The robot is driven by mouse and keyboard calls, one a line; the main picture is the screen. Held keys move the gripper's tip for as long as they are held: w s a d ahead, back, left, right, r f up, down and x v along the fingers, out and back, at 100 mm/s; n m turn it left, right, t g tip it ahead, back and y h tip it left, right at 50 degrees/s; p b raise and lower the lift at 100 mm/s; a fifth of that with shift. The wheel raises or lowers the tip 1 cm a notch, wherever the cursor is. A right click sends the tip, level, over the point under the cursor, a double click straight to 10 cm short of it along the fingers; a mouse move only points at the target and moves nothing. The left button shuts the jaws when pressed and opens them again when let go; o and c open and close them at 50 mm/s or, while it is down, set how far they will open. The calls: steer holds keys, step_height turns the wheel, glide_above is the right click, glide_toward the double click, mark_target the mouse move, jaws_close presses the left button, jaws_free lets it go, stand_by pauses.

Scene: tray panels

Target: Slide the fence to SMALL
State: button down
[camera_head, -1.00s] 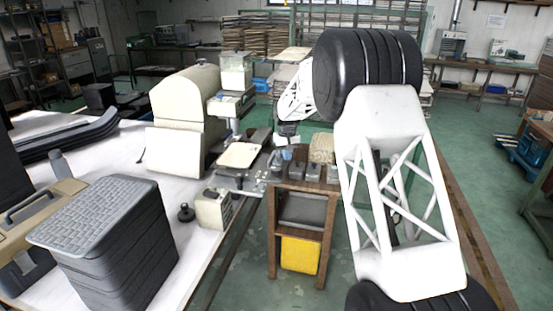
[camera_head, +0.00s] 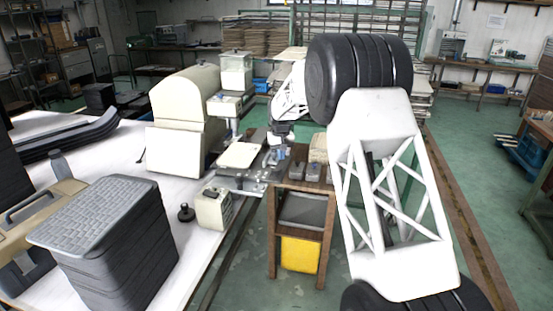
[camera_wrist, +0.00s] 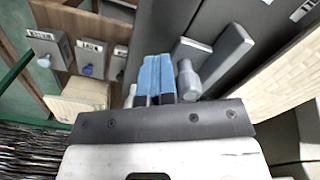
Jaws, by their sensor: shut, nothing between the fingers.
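My gripper (camera_wrist: 156,82) has blue fingertips. They are together and empty, low over the dark grey panel (camera_wrist: 215,20) in the wrist view. Just right of the fingertips stands a rounded grey peg (camera_wrist: 187,82). Beyond it a raised grey bar (camera_wrist: 230,62) lies slantwise on the panel; it may be the fence. I cannot tell whether the fingertips touch the peg. White labels sit at the panel's far edge, too cut off to read, so I cannot place SMALL. In the head view my gripper (camera_head: 279,142) is small above the grey machine bed (camera_head: 240,180).
Grey labelled blocks with knobs (camera_wrist: 90,58) stand on a wooden shelf at left in the wrist view. A pale block (camera_wrist: 85,97) is near them. In the head view a wooden stand (camera_head: 300,230) with a yellow bin (camera_head: 300,254) stands right of the bed.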

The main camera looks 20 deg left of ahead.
mark_target(273, 152)
steer(key=shift+a, duration=2.3)
steer(key=shift+d, duration=0.6)
steer(key=shift+r, duration=0.1)
steer(key=shift+r, duration=3.35)
steer(key=shift+d+r, duration=0.1)
